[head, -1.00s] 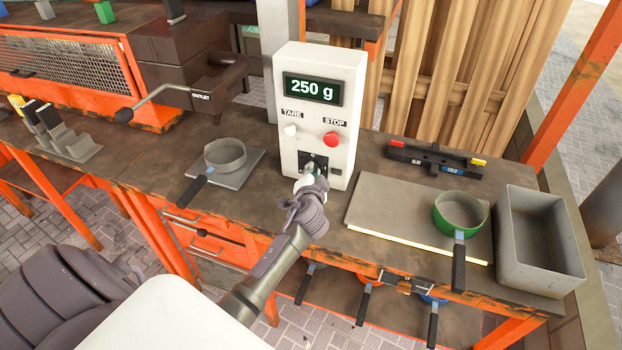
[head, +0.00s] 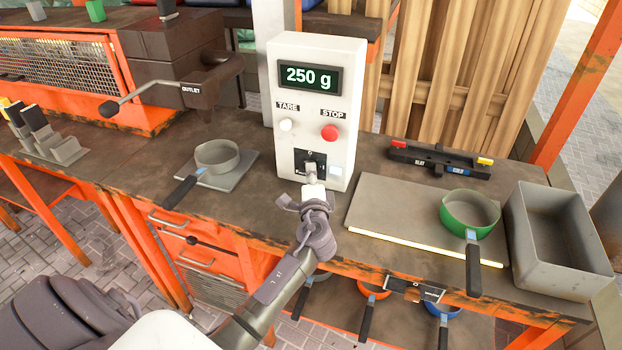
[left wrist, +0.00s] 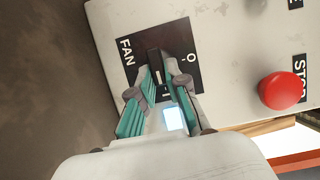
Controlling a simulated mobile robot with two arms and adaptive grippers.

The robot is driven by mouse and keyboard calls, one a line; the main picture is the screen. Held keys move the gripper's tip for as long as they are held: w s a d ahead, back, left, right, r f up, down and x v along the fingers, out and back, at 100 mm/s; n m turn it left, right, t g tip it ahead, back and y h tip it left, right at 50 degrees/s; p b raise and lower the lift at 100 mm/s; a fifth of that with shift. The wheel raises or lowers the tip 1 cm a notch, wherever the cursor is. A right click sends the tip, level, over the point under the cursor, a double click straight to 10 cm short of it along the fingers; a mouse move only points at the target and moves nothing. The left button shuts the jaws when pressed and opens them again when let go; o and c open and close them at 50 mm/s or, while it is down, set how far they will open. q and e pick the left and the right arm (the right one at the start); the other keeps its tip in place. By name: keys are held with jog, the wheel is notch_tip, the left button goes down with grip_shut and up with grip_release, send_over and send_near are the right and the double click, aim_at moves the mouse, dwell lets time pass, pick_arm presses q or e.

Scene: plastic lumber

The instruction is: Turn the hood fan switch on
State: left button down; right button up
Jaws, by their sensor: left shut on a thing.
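The white control box (head: 292,100) stands on the workbench and its display reads 250 g. Low on its front is the black fan switch plate (head: 300,156), marked FAN in the left wrist view (left wrist: 128,75). A small square indicator (head: 336,170) beside the plate glows pale; it also shows in the left wrist view (left wrist: 174,119). My left gripper (head: 312,177) is at the plate, with its fingers (left wrist: 163,80) shut on the dark switch lever (left wrist: 154,62). The fingers hide part of the lever. My right gripper is not in view.
A white TARE knob (head: 286,125) and red STOP button (head: 329,132) are above the switch. A grey pan (head: 217,153) is to the left. A green pan (head: 452,220) and grey bin (head: 560,272) are to the right. An outlet block (head: 209,88) stands behind left.

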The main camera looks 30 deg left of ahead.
pick_arm(q)
jog(key=shift+a+r, duration=0.15)
jog(key=shift+r, duration=0.3)
jog(key=c, duration=1.2)
grip_release()
jog(key=shift+o, duration=0.2)
jog(key=shift+w+f, duration=0.2)
jog(key=shift+f, duration=0.15)
jog(key=v, duration=1.2)
